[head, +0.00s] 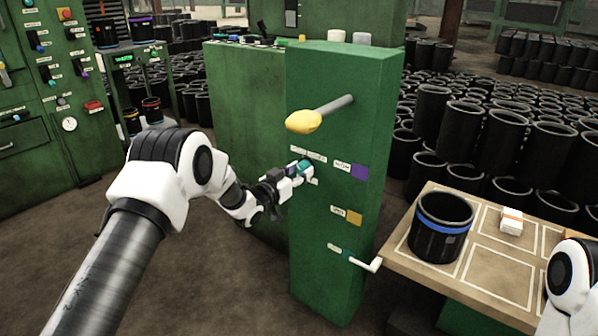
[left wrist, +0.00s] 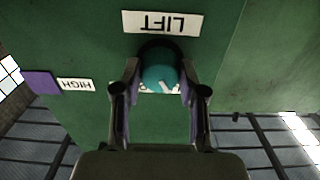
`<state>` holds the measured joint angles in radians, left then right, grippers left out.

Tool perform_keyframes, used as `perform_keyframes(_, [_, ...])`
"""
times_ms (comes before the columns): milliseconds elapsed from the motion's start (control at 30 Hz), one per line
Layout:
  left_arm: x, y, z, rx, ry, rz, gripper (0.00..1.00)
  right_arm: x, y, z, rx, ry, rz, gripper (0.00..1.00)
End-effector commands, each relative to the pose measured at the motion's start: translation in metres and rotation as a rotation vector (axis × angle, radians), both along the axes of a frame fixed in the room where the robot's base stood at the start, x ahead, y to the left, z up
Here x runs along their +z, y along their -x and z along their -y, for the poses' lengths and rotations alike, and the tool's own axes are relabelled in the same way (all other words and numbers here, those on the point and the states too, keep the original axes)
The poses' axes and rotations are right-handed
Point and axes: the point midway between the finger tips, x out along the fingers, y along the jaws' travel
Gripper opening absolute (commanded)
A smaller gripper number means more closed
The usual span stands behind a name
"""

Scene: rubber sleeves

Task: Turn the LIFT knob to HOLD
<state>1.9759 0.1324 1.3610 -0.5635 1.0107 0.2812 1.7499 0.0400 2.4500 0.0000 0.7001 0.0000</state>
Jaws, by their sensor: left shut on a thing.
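The LIFT knob (left wrist: 158,72) is round and teal with a pale pointer mark, on the green panel below an upside-down LIFT label (left wrist: 162,23) in the left wrist view. My left gripper (left wrist: 158,88) has its two fingers shut on the knob's sides. Another label under the knob is mostly hidden, so I cannot read HOLD. In the head view the left gripper (head: 298,172) is at the front of the green cabinet (head: 335,95), and the teal knob (head: 305,166) shows at its fingertips. Only part of my right arm shows, at the lower right; its gripper is out of frame.
A yellow-tipped lever (head: 303,122) sticks out above the knob. A wooden table (head: 400,262) at right holds a black sleeve with a blue band (head: 440,228) and a small white box (head: 511,222).

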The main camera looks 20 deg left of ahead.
Motion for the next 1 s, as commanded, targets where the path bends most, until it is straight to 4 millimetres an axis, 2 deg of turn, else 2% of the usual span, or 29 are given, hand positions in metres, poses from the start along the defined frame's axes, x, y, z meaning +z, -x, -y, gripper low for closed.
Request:
perform_keyframes(33, [0.001,0.0,0.0,0.0,0.0,0.001,0.45,0.0,0.0,0.0,0.0,0.0,0.0,0.4])
perform_keyframes(100, [0.001,0.0,0.0,0.0,0.0,0.001,0.67,0.0,0.0,0.0,0.0,0.0,0.0,0.4])
perform_keyframes(400, [0.0,0.001,0.0,0.0,0.0,0.0,0.67,0.0,0.0,0.0,0.0,0.0,0.0,0.4])
perform_keyframes(500, [0.0,0.007,-0.003,0.001,0.0,0.0,0.67,0.0,0.0,0.0,0.0,0.0,0.0,0.4])
perform_keyframes(567, [0.0,0.015,-0.007,0.002,0.001,-0.003,0.67,0.0,0.0,0.0,0.0,0.0,0.0,0.4])
perform_keyframes(900, [0.0,0.093,-0.035,0.002,0.003,-0.001,0.67,0.0,0.0,0.0,0.0,0.0,0.0,0.4])
perform_keyframes(1000, [0.0,0.107,-0.039,0.002,0.002,-0.002,0.67,0.0,0.0,0.0,0.0,0.0,0.0,0.4])
